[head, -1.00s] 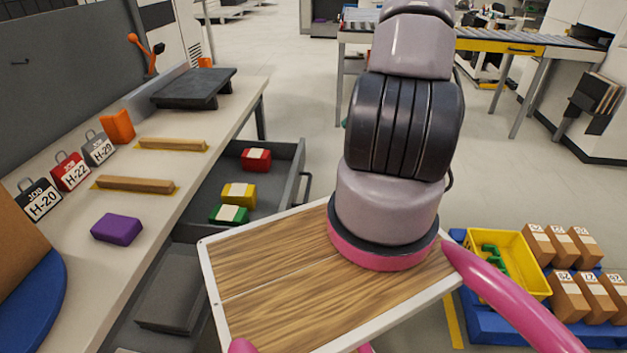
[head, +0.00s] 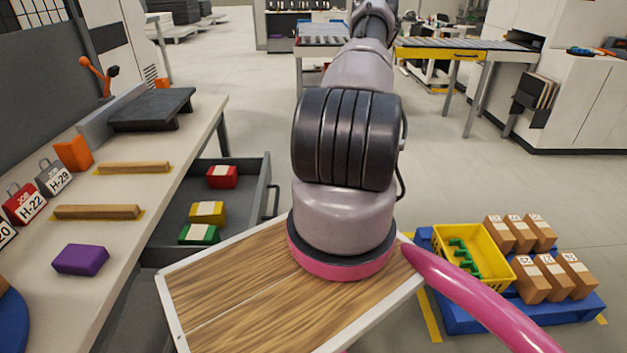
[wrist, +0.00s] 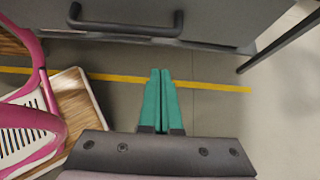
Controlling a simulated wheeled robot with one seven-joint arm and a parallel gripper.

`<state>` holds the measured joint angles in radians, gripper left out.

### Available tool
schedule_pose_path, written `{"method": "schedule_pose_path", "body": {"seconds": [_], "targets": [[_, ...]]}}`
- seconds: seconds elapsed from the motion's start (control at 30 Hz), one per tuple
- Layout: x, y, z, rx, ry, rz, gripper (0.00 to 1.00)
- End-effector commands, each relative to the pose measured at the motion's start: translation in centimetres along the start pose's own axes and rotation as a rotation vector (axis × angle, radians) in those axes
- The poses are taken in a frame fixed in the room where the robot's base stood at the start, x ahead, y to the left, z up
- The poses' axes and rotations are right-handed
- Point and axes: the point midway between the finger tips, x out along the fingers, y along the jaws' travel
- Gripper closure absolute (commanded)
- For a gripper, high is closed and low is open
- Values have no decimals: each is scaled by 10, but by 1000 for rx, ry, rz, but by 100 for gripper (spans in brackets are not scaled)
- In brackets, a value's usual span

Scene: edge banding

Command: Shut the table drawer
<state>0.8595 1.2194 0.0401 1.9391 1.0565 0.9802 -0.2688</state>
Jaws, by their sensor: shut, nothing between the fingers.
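The table drawer (head: 246,205) is grey and stands open, pulled out from under the workbench in the head view. It holds a red block (head: 222,177), a yellow block (head: 207,213) and a green block (head: 199,234), each with a pale label. Its dark bar handle shows on the drawer front in the wrist view (wrist: 125,29). My gripper (wrist: 160,72) has teal fingers, shut together and empty. In the wrist view the fingertips lie below the handle, apart from it. In the head view my arm hides the gripper.
The workbench (head: 150,207) carries wooden strips, a purple block (head: 81,260) and tagged weights. A blue pallet (head: 470,318) with a yellow crate (head: 470,262) and cartons stands at the right. The floor beyond the drawer is clear.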

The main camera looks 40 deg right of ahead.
Motion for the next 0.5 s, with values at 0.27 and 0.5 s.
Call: {"method": "schedule_pose_path", "body": {"seconds": [0.27, 0.5], "targets": [[30, 0, 24, -1, 1, 0, 100], [35, 0, 31, -1, 1, 1, 100]]}}
